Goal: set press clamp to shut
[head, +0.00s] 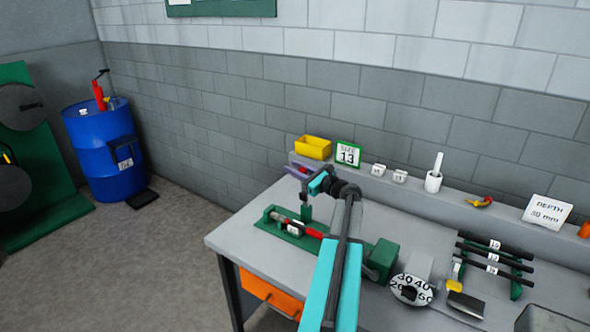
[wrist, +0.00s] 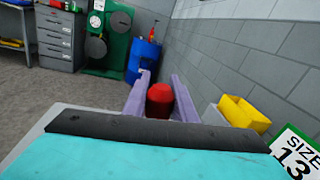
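The press is a long green fixture (head: 270,229) near the left end of the bench, with a red and grey piece (head: 313,232) lying along it. A dark green upright (head: 306,214) rises from it beneath my gripper. My gripper (head: 297,172) is above the press, its purple fingers pointing left. In the wrist view a red rounded knob (wrist: 160,99) fills the space between the purple fingers (wrist: 159,84), which appear to touch its sides. Its lower part is hidden by my gripper's dark edge. The clamp mechanism is largely hidden by my arm.
A yellow bin (head: 313,147) and a "SIZE 13" card (head: 347,155) stand on the back ledge. A green block (head: 382,256), a numbered dial (head: 410,289) and a rack of dark tools (head: 495,258) lie to the right. A blue drum (head: 103,150) stands on the floor at left.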

